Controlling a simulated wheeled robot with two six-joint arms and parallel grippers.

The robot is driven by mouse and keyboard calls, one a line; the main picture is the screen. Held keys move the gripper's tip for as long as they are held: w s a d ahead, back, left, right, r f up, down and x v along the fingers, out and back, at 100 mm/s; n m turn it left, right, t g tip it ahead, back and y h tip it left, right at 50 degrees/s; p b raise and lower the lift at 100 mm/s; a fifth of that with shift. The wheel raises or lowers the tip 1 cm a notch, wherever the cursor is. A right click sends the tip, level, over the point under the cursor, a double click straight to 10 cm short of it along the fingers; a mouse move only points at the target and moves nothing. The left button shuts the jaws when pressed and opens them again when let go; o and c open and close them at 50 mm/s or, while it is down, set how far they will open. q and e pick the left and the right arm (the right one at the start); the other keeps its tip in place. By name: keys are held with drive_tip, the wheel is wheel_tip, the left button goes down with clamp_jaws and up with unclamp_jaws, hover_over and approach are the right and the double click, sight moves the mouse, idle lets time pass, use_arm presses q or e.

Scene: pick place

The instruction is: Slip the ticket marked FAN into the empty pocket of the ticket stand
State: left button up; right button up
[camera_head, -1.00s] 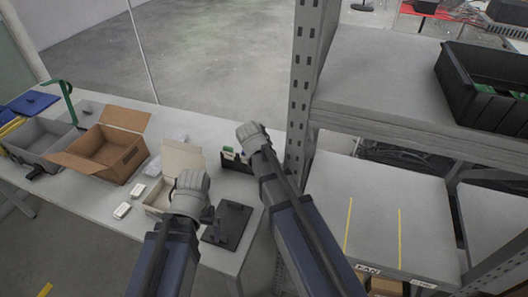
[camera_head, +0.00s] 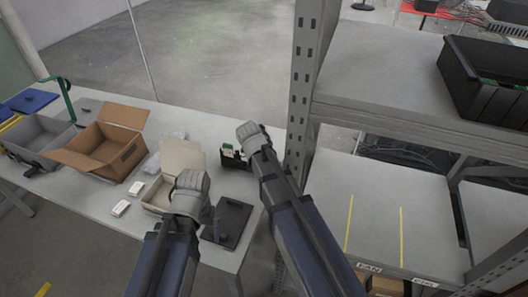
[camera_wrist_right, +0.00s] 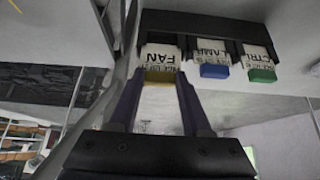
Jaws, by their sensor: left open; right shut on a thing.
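The ticket marked FAN (camera_wrist_right: 160,62), white with a yellow edge, is between the fingertips of my right gripper (camera_wrist_right: 158,78), which is shut on it. The FAN ticket's far end meets the edge of the black ticket stand (camera_wrist_right: 200,24), in line with the pocket beside the blue-edged ticket (camera_wrist_right: 213,60). I cannot tell how deep it sits. A green-edged ticket (camera_wrist_right: 259,62) stands in another pocket. In the head view the stand (camera_head: 238,163) is partly hidden by my right wrist, which also hides that gripper. My left gripper (camera_head: 214,222) is open and empty above a black plate (camera_head: 234,218).
A cream open box (camera_head: 158,194), a cardboard box (camera_head: 105,150) and a grey bin (camera_head: 42,148) stand left on the table. Small white boxes (camera_head: 121,208) lie in front. A grey shelf upright (camera_head: 300,110) rises close to the right of my right arm.

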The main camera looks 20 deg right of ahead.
use_arm(q)
drive_tip(key=shift+f+b, duration=0.8)
use_arm(e)
drive_tip(key=shift+f, duration=0.8)
idle(0.4)
drive_tip(key=o, duration=1.3)
drive_tip(key=shift+c, duration=0.2)
drive_tip(key=shift+c, duration=0.5)
use_arm(q)
drive_tip(key=shift+r, duration=0.1)
wheel_tip(320, 180, up, 8)
drive_tip(key=p, duration=0.8)
use_arm(e)
wheel_tip(320, 180, up, 8)
use_arm(q)
drive_tip(key=shift+f, duration=0.2)
use_arm(e)
drive_tip(key=shift+f, duration=0.1)
